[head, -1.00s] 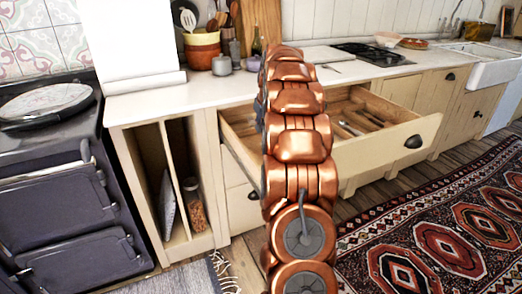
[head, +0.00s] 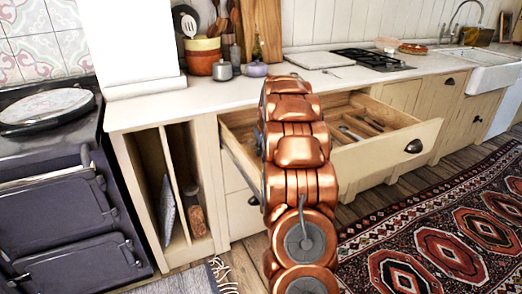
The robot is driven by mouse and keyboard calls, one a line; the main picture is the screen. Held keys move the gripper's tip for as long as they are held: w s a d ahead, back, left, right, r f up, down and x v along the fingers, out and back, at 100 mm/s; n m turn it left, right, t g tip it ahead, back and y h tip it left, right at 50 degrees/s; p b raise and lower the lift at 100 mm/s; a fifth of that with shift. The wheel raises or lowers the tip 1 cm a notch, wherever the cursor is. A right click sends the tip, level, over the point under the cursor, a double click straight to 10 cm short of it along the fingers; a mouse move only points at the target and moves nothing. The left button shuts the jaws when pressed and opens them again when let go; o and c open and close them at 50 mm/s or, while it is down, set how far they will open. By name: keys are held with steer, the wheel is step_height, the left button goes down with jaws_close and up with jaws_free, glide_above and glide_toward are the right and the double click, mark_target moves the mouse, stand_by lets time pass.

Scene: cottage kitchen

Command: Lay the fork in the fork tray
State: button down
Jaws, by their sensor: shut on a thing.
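A drawer (head: 385,157) stands open under the worktop. Inside it is a wooden tray with compartments (head: 388,127), and several pieces of silvery cutlery (head: 352,134) lie there. They are too small to tell forks from other pieces, and I cannot tell which compartment is the fork tray. My copper-coloured arm rises in front of the drawer and covers its left and middle part. My gripper is hidden behind my arm, so neither it nor a fork in it shows.
The worktop (head: 225,93) behind the drawer holds a grey pot (head: 222,70), a lilac pot (head: 257,69), a pale board (head: 318,60) and a hob (head: 372,60). A dark stove (head: 65,190) stands at left. A patterned rug (head: 440,235) covers the floor at right.

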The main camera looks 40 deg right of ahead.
steer(key=shift+f, duration=0.55)
steer(key=c, duration=1.3)
jaws_free()
steer(key=shift+r, duration=0.15)
